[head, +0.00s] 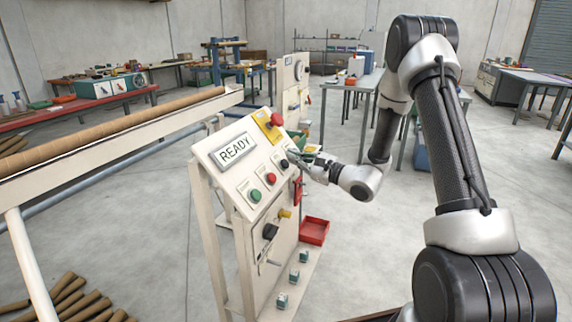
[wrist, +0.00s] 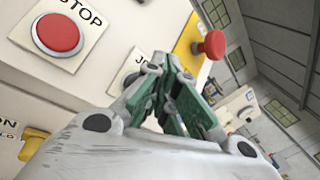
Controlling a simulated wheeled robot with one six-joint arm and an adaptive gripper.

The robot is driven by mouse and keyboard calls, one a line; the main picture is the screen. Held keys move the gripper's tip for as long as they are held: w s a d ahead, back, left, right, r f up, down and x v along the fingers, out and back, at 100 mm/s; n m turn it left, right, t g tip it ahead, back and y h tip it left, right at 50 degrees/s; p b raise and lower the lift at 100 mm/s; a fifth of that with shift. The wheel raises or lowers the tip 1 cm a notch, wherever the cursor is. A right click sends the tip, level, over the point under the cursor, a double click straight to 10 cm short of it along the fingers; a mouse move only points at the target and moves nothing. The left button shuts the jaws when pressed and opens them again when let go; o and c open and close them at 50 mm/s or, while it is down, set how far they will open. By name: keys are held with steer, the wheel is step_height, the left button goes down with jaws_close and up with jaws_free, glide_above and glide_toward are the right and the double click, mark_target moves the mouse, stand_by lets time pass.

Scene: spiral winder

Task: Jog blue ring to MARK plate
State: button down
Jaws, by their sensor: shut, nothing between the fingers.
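My gripper (head: 298,156) is at the upper right part of the sloped control panel (head: 232,183), close to a dark button (head: 284,164). In the wrist view my gripper (wrist: 160,66) has its green-padded fingers together and empty, in front of a label starting with "J". I cannot tell whether the fingertips touch the panel. The display (head: 236,150) reads READY. A long brown tube (head: 120,117) lies along the machine at left. I cannot make out the blue ring or the MARK plate.
A red STOP button (wrist: 58,35) is left of my gripper in the wrist view. A red mushroom button (wrist: 210,45) on yellow stands to the right. The panel also has a green button (head: 255,196). A red tray (head: 314,231) sits low beside the machine.

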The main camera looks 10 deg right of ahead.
stand_by(0.6)
steer(key=shift+w+a+f, duration=0.15)
steer(key=shift+a+f, duration=0.1)
steer(key=shift+w+a+f, duration=0.2)
steer(key=shift+a+f, duration=0.05)
steer(key=shift+a, duration=0.05)
stand_by(0.8)
steer(key=shift+s+d+r, duration=0.35)
steer(key=shift+d+r, duration=0.15)
steer(key=shift+d, duration=0.05)
stand_by(0.4)
steer(key=shift+s+d+r, duration=0.55)
steer(key=shift+d+r, duration=0.25)
steer(key=shift+r, duration=0.05)
steer(key=shift+s+d+r, duration=0.55)
steer(key=shift+d+r, duration=0.25)
